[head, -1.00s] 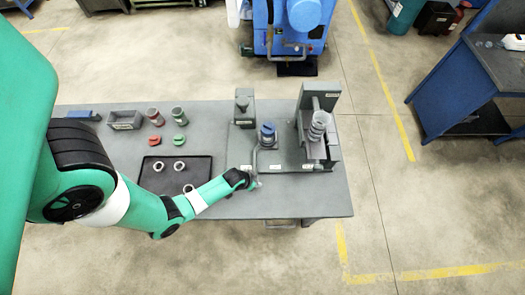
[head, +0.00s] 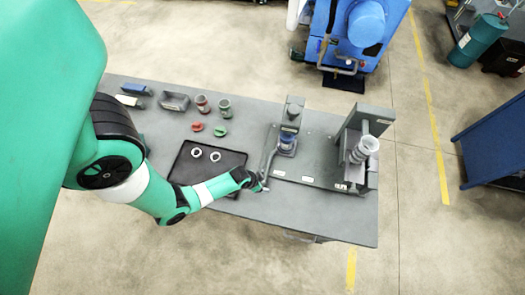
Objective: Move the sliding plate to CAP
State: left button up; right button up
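The grinder base (head: 318,158) is a grey plate on the right half of the table. On it a blue-topped round piece (head: 287,141) stands in front of a grey post (head: 294,112), with a thin grey lever (head: 270,160) beside it. I take this piece to sit on the sliding plate; the plate's own outline is not clear. My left gripper (head: 262,185) is at the lever's near end, seemingly touching it; its fingers are too small to tell if they are shut. Small labels on the base are unreadable, so CAP cannot be picked out. My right gripper is not in view.
A grey tower (head: 366,125) with a stacked round part (head: 364,149) stands right of the post. A black tray (head: 232,160) with two pale rings lies left, partly behind my arm. Cups, red and green pieces and a grey bin (head: 174,101) stand farther back. The table's front right is clear.

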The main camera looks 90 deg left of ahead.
pick_arm(q)
jog(key=p+v, duration=0.4)
jog(key=v, duration=0.7)
jog(key=shift+r+p, duration=0.3)
jog(key=shift+p, duration=0.1)
